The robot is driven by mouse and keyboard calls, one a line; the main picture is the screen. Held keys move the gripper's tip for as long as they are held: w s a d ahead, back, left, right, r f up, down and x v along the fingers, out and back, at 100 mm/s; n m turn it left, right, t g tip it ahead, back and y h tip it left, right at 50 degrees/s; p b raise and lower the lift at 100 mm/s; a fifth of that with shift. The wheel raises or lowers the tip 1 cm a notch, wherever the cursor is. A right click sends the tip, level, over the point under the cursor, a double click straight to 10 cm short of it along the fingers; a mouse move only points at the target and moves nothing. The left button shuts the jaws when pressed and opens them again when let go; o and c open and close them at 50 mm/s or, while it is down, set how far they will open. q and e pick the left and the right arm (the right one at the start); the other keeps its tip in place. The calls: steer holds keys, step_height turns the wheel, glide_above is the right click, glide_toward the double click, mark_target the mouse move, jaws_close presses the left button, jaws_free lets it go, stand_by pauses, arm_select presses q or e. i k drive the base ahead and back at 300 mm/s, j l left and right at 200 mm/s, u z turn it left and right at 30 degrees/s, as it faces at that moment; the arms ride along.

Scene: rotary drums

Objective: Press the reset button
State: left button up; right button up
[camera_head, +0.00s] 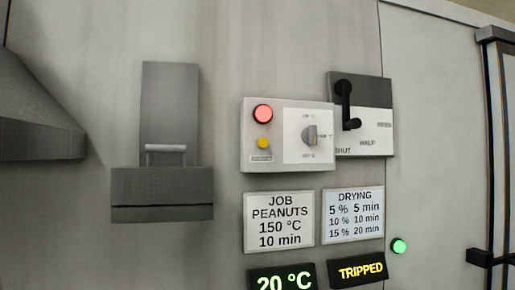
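The yellow button (263,144) sits on a light control box (250,125) on the wall. A small label (261,158) lies below the button; its text is too blurred to read. A red round lamp or button (263,114) is above it. To its right on the same box is a rotary knob (310,135) on a white dial plate. A black display (360,269) below reads "TRIPPED" in yellow. Neither of my grippers shows in the head view.
A black lever (347,105) sticks out from a panel right of the box. A dark grey chute with a handle (166,149) is left of the box. A temperature display (282,279) reads 20 °C. A green light (399,246) glows at lower right. Clear wall lies between chute and box.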

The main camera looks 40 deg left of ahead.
mark_target(262, 143)
steer(key=u, duration=1.1)
